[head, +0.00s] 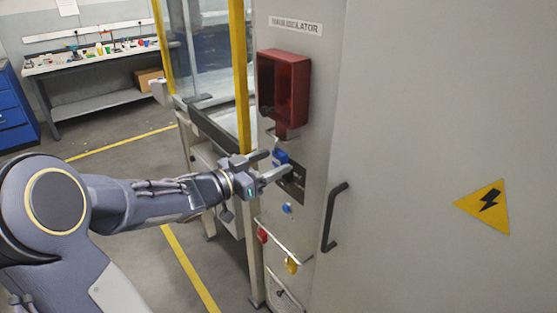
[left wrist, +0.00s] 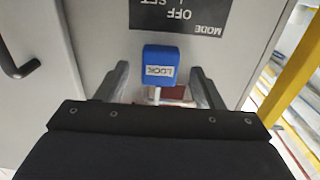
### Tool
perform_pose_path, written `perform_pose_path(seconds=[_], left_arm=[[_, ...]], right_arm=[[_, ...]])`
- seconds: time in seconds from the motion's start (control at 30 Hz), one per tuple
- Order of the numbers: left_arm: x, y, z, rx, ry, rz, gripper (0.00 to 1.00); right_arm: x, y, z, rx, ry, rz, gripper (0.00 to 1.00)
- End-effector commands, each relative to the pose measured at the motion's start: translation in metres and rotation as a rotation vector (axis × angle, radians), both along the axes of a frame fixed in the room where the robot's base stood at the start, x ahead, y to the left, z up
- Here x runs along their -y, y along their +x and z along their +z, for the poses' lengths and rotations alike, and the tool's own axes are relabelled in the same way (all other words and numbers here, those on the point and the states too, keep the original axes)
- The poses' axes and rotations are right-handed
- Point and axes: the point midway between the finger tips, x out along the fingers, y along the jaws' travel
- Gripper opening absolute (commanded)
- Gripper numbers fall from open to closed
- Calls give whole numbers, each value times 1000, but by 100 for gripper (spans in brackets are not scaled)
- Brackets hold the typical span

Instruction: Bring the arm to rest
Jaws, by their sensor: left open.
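My left arm (head: 140,198) reaches from the left toward the grey cabinet in the head view. My left gripper (head: 276,164) is open in front of the cabinet's dark mode plate (head: 292,182). A blue lock (head: 281,156) shows by the fingertips. In the left wrist view the blue lock (left wrist: 160,66) is marked LOCK and appears between the two open fingers, with a gap on each side. My right gripper is not in view.
A red open box (head: 284,88) is fixed above the plate. A black door handle (head: 334,217) is to the right. A rail (head: 284,240) with red and yellow tags is below. A yellow-framed guard (head: 240,75) stands left, and a workbench (head: 92,60) is behind.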

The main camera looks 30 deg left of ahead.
Motion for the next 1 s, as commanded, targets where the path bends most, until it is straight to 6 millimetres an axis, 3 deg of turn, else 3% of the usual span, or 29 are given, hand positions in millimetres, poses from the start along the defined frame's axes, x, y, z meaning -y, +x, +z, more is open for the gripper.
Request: perform_pose_path(seconds=[0.1,0.3,0.57,0.77,0.9,1.0], left_arm=[[-9,-20,0,0,1,3,61],[-16,-39,0,0,1,1,61],[-18,-41,2,-1,5,22,61],[-37,-40,14,-59,40,286,61],[-46,-66,1,-235,15,505,61],[-34,-99,-24,-424,-32,574,61]], right_arm=[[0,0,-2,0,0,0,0],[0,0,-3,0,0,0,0],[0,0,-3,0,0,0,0],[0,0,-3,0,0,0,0],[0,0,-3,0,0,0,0],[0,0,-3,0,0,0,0]])
